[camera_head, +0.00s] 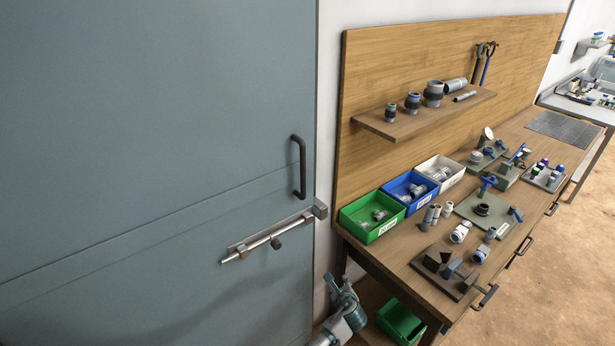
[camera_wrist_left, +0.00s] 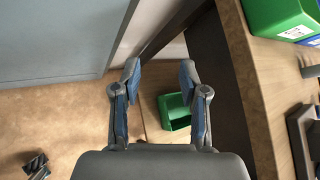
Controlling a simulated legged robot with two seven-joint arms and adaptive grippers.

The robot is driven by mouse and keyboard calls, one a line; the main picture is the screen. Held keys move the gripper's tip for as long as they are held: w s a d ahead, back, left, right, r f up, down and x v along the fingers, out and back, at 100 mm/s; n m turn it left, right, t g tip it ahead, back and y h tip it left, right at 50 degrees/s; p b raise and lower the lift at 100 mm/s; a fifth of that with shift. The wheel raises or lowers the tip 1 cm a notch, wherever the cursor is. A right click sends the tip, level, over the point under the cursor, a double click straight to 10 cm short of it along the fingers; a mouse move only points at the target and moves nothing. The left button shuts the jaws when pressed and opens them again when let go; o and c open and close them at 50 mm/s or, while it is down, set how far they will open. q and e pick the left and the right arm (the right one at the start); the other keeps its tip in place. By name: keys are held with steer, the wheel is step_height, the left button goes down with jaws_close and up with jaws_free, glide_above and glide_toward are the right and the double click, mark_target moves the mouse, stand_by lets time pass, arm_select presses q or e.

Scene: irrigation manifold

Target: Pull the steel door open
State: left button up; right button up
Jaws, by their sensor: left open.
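The steel door (camera_head: 150,130) is a large grey-blue panel filling the left of the head view; it looks shut. Its dark upright pull handle (camera_head: 301,167) is near the right edge. Below it, a slide bolt (camera_head: 262,240) with a round knob runs up toward a keeper block (camera_head: 320,209) at the edge; I cannot tell if the rod is inside it. My left gripper (camera_head: 343,292) is low, right of the door edge and below the bolt, apart from both. In the left wrist view its fingers (camera_wrist_left: 160,76) are spread and empty, with the door's lower part (camera_wrist_left: 60,40) at upper left.
A wooden workbench (camera_head: 408,262) stands close right of the door, holding green, blue and white bins and several fittings. A shelf (camera_head: 425,112) is above it. A green bin (camera_head: 401,322) sits below the bench, near my left gripper. Floor in front of the door (camera_wrist_left: 50,110) looks mostly clear.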

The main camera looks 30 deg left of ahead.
mark_target(304, 171)
arm_select(q)
step_height(304, 171, up, 13)
steer(key=w+m+t+y, duration=0.1)
steer(key=w+y, duration=0.1)
steer(key=w, duration=0.1)
steer(key=s+a+r+y+b, duration=0.1)
steer(key=s+r+y, duration=0.3)
steer(key=r, duration=1)
steer(key=s+a+r+y+b, duration=0.15)
steer(key=s+r, duration=0.35)
steer(key=r, duration=0.9)
steer(key=shift+m+y, duration=0.35)
steer(key=shift+m, duration=0.15)
steer(key=x, duration=1.6)
steer(key=shift+w+a+f, duration=0.1)
steer(key=shift+a+f, duration=0.05)
steer(key=shift+a, duration=0.05)
arm_select(e)
steer(key=shift+w+a+f, duration=0.1)
steer(key=shift+w+f, duration=0.6)
steer(key=shift+f, duration=0.3)
arm_select(q)
jaws_close()
